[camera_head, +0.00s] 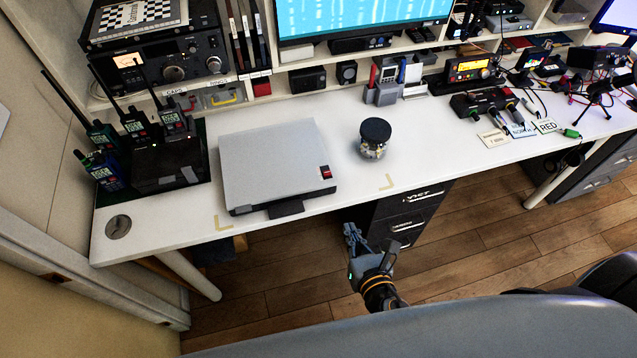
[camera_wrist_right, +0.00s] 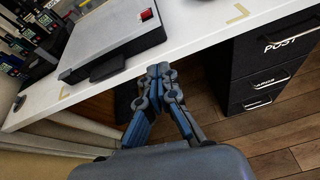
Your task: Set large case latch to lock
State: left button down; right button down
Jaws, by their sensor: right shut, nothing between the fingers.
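The large grey case (camera_head: 270,162) lies flat and closed on the white desk, left of centre. A small red piece in a dark frame (camera_head: 326,172), perhaps the latch, is on its lid near the right edge. A black tab (camera_head: 286,208) sticks out at its front edge. In the wrist view the case (camera_wrist_right: 112,30), red piece (camera_wrist_right: 146,14) and black tab (camera_wrist_right: 106,67) show too. My right gripper (camera_head: 352,230) is shut and empty, in front of the desk edge, right of and nearer than the case. Its fingertips (camera_wrist_right: 159,70) meet. My left gripper is not in view.
A jar with a black lid (camera_head: 375,138) stands right of the case. Handheld radios (camera_head: 135,125) stand at the left. A black drawer unit (camera_head: 408,210) is under the desk. The front desk strip between yellow corner marks (camera_head: 388,182) is clear.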

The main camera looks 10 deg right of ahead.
aim_at(328, 175)
jog(key=r, duration=0.1)
jog(key=r+n, duration=0.1)
jog(key=r, duration=0.1)
jog(key=shift+w+a+r+n+t, duration=0.2)
jog(key=shift+a+n+t, duration=0.1)
jog(key=shift+t, duration=0.1)
jog(key=shift+d, duration=0.1)
jog(key=p+x, duration=0.1)
jog(key=x, duration=0.7)
jog(key=r+p+x, duration=0.1)
jog(key=x, duration=0.4)
jog(key=shift+w+p, duration=0.15)
jog(key=shift+p, duration=0.15)
jog(key=shift+w+f, duration=0.15)
jog(key=shift+w, duration=0.3)
